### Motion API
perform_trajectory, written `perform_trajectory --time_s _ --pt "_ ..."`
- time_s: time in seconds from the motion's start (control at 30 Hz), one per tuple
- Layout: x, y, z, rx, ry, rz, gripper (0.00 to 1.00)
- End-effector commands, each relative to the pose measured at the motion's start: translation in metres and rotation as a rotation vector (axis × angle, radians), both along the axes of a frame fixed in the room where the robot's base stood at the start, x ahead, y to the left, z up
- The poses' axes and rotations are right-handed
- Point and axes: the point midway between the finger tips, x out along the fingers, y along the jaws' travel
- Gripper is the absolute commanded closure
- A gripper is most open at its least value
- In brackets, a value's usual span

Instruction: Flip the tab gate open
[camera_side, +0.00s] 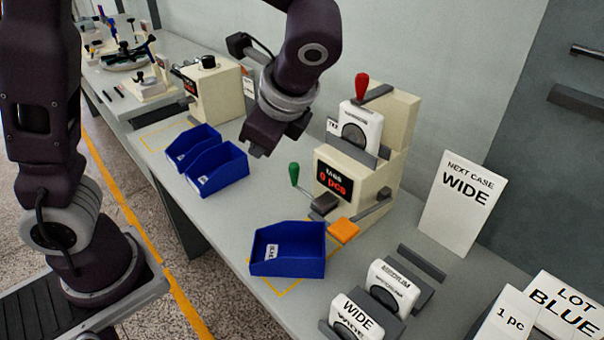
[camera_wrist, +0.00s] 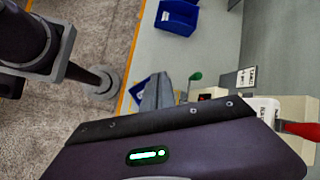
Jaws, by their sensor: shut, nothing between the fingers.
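A cream machine (camera_side: 345,190) with a display reading "0 pcs" stands on the bench. A green-knobbed lever (camera_side: 295,172) is at its left and a red-knobbed lever (camera_side: 361,87) on top. An orange tab (camera_side: 344,231) sits low at its front, beside a dark grey block (camera_side: 323,205). I cannot tell for sure which part is the tab gate. My gripper (camera_side: 260,148) is shut and empty, up and left of the machine, apart from it. In the wrist view, the green knob (camera_wrist: 195,76) and red handle (camera_wrist: 300,129) show past my gripper's dark body.
A blue bin (camera_side: 288,250) stands in front of the machine; two more blue bins (camera_side: 217,168) are at left. Spindle holders labelled WIDE and MEDIUM (camera_side: 395,285) stand at right front, near a "NEXT CASE WIDE" sign (camera_side: 460,203). Another cream machine (camera_side: 213,90) stands behind.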

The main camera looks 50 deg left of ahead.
Motion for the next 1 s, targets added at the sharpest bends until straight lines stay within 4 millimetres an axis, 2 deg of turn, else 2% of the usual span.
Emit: perform_trajectory --time_s 0.1,0.2,0.3,0.43,0.83,1.0 --pt "0.038 -0.025 -0.033 0.221 0.140 -0.218 1.00" --pt "0.061 -0.047 -0.060 0.397 0.228 -0.372 1.00" --pt "0.076 -0.066 -0.082 0.536 0.287 -0.483 1.00" --pt "0.084 -0.081 -0.099 0.640 0.326 -0.560 1.00" --pt "0.086 -0.083 -0.104 0.669 0.335 -0.578 1.00" --pt "0.092 -0.064 -0.111 0.669 0.338 -0.575 1.00"
